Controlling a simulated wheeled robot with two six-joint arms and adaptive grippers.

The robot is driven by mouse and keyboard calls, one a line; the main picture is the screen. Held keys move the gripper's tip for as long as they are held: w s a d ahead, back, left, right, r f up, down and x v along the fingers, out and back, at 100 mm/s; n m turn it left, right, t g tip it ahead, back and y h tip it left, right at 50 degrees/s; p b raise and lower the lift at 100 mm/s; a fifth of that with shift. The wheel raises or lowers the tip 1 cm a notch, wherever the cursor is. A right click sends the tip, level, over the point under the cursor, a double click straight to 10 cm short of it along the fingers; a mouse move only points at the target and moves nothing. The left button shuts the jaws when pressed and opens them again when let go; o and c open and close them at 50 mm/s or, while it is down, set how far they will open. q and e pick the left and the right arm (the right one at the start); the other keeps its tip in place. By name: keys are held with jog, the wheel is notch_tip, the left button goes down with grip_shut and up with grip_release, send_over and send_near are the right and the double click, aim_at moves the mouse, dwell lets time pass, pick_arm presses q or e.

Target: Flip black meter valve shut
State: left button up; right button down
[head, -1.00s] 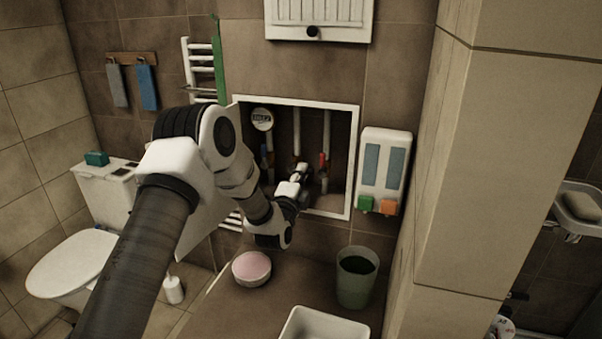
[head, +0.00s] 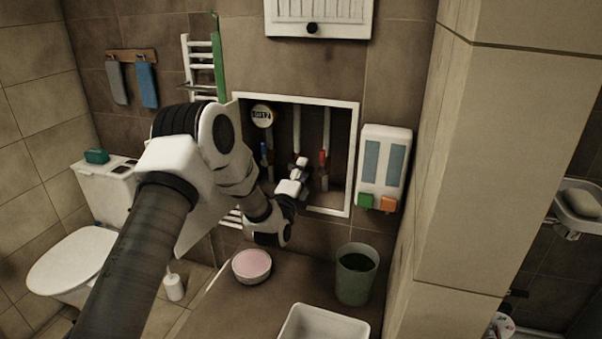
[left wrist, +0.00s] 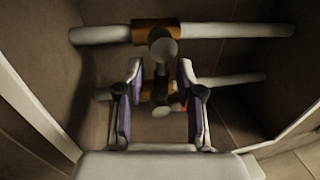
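The black meter valve (left wrist: 161,75) shows in the left wrist view as a dark handle with a round grey end, on a brass fitting (left wrist: 145,33) of a light pipe. My left gripper (left wrist: 158,70) is open, its two purple-padded fingers on either side of the handle with gaps visible. In the head view my left gripper (head: 300,172) reaches into the wall niche in front of the middle pipe (head: 297,130) and hides the black valve. A round white meter (head: 262,116) hangs at the niche's upper left. My right gripper is not in view.
A white frame (head: 355,150) edges the niche. A red-handled valve (head: 322,158) is right of my gripper and a blue-handled one (head: 264,150) left. A soap dispenser (head: 384,165) hangs right. A pink-topped bowl (head: 251,266) and green cup (head: 356,275) stand below.

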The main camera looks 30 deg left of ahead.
pick_arm(q)
jog(key=v, duration=1.2)
